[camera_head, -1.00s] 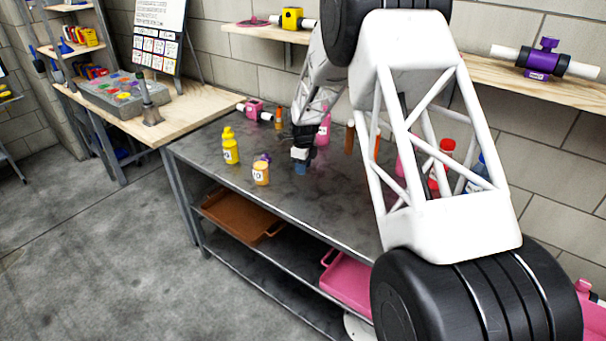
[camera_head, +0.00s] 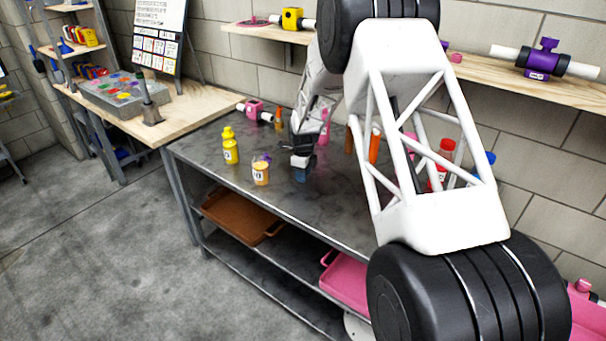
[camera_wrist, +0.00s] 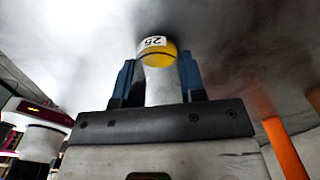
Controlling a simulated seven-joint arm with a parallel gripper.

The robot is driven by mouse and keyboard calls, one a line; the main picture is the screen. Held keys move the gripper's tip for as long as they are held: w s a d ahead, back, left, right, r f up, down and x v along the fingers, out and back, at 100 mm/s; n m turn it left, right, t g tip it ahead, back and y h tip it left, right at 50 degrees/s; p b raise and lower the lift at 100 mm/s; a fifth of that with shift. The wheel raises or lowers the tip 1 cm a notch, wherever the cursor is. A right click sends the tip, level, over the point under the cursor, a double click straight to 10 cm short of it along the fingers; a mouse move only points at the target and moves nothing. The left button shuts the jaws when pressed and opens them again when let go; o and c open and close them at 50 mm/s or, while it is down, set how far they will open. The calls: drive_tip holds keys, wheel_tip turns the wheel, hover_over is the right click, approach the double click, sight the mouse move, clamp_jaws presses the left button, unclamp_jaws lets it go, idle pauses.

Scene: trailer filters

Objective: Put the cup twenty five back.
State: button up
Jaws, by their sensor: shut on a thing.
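My gripper (camera_head: 302,174) is low over the grey workbench (camera_head: 205,168), right of the small orange cup. In the wrist view its two blue fingers (camera_wrist: 158,68) are closed on a small cup (camera_wrist: 157,48) with a white label reading 25 and a yellow end. The cup's contact with the bench cannot be told. In the head view I cannot make out the held cup behind the fingers.
A yellow bottle (camera_head: 230,148) and an orange cup with a purple top (camera_head: 261,171) stand left of my gripper. Orange and red-capped items stand to the right. A grey block with coloured discs (camera_head: 112,98) sits on the wooden table (camera_head: 190,112). Trays lie below.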

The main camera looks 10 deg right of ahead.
drive_tip(key=shift+f, duration=0.1)
drive_tip(key=o, duration=0.9)
wheel_tip(320, 180, up, 12)
drive_tip(key=shift+r, duration=0.1)
idle(0.4)
idle(0.6)
